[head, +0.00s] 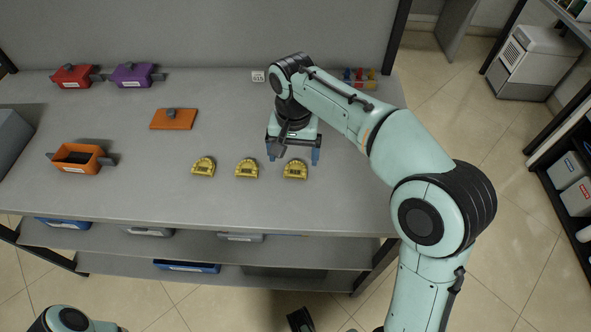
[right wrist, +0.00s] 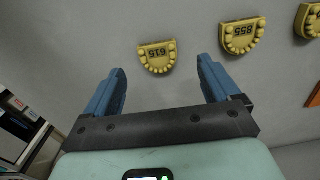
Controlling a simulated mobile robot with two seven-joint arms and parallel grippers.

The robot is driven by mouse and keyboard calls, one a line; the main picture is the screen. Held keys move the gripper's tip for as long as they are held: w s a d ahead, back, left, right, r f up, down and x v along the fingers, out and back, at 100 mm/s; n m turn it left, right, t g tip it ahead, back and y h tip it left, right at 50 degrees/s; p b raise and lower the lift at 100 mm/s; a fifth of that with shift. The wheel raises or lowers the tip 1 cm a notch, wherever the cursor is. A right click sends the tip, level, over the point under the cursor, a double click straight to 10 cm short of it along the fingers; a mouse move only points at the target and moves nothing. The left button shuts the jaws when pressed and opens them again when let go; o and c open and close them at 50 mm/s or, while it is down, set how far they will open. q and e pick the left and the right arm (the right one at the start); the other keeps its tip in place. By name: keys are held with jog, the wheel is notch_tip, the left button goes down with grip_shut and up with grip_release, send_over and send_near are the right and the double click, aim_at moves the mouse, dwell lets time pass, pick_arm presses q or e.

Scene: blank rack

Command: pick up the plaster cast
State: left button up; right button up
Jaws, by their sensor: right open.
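Three yellow, tooth-edged plaster casts lie in a row on the grey table: a left one (head: 203,167), a middle one (head: 246,169) and a right one (head: 295,170). Each bears a dark number label. My right gripper (head: 293,154) is open and empty, its blue fingers pointing down just behind the right cast. In the right wrist view, that cast (right wrist: 157,57) shows ahead of the gap between the open fingers (right wrist: 162,70), apart from both. The middle cast (right wrist: 242,36) is to its right, and the left cast (right wrist: 311,20) is partly cut off.
A small number card (head: 258,76) stands at the back. Red (head: 73,76) and purple (head: 131,75) lidded boxes stand back left. An open orange box (head: 77,158) and its orange lid (head: 174,119) lie left of the casts. Small coloured items (head: 360,78) sit behind my right arm.

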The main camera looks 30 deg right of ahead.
aim_at(295, 170)
jog(key=f, duration=0.3)
jog(key=f+b, duration=0.1)
jog(key=f, duration=0.1)
jog(key=shift+w+d, duration=0.1)
jog(key=shift+d, duration=0.2)
jog(key=c, duration=1.2)
jog(key=shift+r, duration=0.15)
notch_tip(295, 170, up, 20)
jog(key=p, duration=0.6)
